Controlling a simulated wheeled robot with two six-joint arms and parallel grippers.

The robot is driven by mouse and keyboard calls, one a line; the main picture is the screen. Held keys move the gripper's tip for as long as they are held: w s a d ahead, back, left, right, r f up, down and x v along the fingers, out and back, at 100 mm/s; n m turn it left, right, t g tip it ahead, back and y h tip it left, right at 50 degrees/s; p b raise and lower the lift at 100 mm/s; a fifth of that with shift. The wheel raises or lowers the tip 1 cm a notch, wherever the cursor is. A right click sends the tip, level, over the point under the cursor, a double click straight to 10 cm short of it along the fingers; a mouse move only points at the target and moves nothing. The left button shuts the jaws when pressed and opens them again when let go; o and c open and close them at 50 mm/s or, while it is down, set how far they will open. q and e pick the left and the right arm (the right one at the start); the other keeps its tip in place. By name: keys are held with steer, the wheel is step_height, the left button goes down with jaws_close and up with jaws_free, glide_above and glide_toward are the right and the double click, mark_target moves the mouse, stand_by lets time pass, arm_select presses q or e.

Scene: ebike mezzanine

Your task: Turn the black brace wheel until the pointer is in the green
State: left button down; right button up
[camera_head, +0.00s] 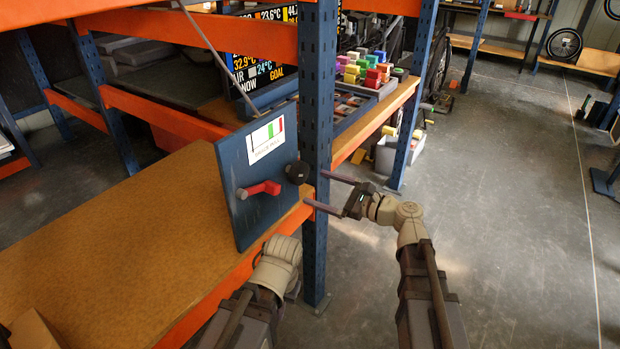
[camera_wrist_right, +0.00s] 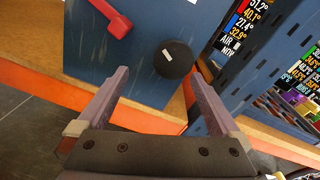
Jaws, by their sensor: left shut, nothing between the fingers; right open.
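The black brace wheel (camera_head: 297,172) is a small round knob at the right side of an upright blue panel (camera_head: 233,155). In the right wrist view the wheel (camera_wrist_right: 176,63) carries a small white mark. A gauge card (camera_head: 266,139) with white, green and red areas is on the panel; its pointer is too small to make out. A red lever (camera_head: 262,188) sits below it. My right gripper (camera_head: 314,188) is open, its fingertips pointing at the wheel, apparently short of it. My left gripper (camera_head: 279,262) is shut and empty, low in front of the panel; its fingers are mostly hidden.
The panel stands on an orange-edged wooden shelf (camera_head: 110,240). A blue rack post (camera_head: 317,120) rises close beside the wheel and my right gripper. Coloured blocks (camera_head: 370,70) and a display board (camera_head: 262,60) are behind. The floor (camera_head: 490,200) to the right is open.

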mark_target(304, 174)
steer(key=shift+m+t, duration=0.4)
steer(key=shift+m, duration=0.2)
steer(key=shift+w+a+r, duration=0.25)
steer(key=shift+w+a, duration=1)
steer(key=shift+w, duration=0.15)
steer(key=shift+w+a+r, duration=0.2)
steer(key=shift+w+a, duration=1)
steer(key=shift+w, duration=0.2)
steer(key=c, duration=1.2)
